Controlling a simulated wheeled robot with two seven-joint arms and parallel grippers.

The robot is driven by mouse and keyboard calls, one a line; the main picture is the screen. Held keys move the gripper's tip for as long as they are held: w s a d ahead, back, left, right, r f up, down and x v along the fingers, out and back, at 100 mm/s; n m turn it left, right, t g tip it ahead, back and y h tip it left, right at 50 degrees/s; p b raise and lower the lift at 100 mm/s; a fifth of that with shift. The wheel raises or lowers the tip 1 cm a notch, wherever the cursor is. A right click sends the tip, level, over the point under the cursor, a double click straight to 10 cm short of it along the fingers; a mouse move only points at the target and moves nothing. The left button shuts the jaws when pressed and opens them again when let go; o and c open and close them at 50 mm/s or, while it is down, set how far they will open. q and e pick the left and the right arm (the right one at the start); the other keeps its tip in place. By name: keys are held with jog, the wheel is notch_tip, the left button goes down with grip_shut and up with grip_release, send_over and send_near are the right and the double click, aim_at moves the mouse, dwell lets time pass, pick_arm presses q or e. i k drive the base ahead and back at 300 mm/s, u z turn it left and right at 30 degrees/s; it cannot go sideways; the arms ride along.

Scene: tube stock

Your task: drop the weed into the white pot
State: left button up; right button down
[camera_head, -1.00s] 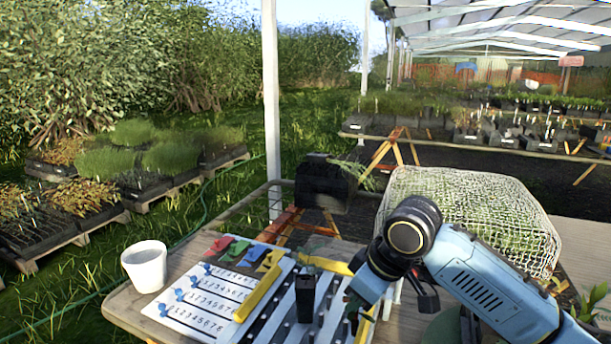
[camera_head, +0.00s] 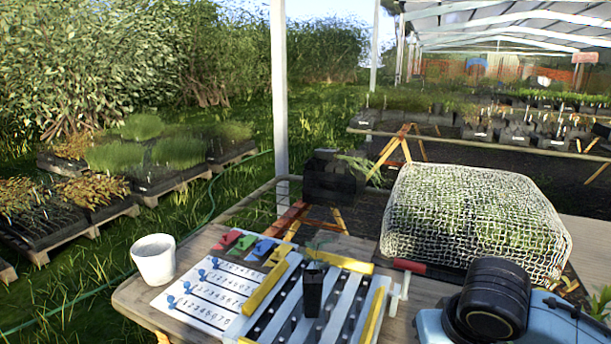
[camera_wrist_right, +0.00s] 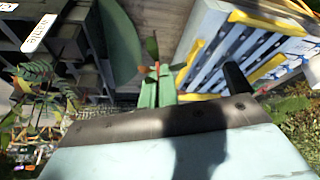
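The white pot (camera_head: 153,260) stands upright at the left end of the bench in the head view. A small leafy sprig, apparently the weed (camera_wrist_right: 152,47), shows in the right wrist view with reddish bits at its base. It rises from between the pale green fingertips of my right gripper (camera_wrist_right: 157,88), which look closed on it. My right gripper is outside the head view, and my left gripper is in neither view.
A white numbered board (camera_head: 215,295) with coloured tags lies between pot and tray. A netted crate of plants (camera_head: 475,220) stands behind my right arm. A dark green disc (camera_wrist_right: 118,45) is beside the gripper. A black crate (camera_head: 335,180) stands behind the bench.

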aim_at(165, 275)
jog(key=k, duration=0.25)
jog(key=u, duration=1.25)
jog(key=i, duration=1.35)
jog(key=u, duration=0.85)
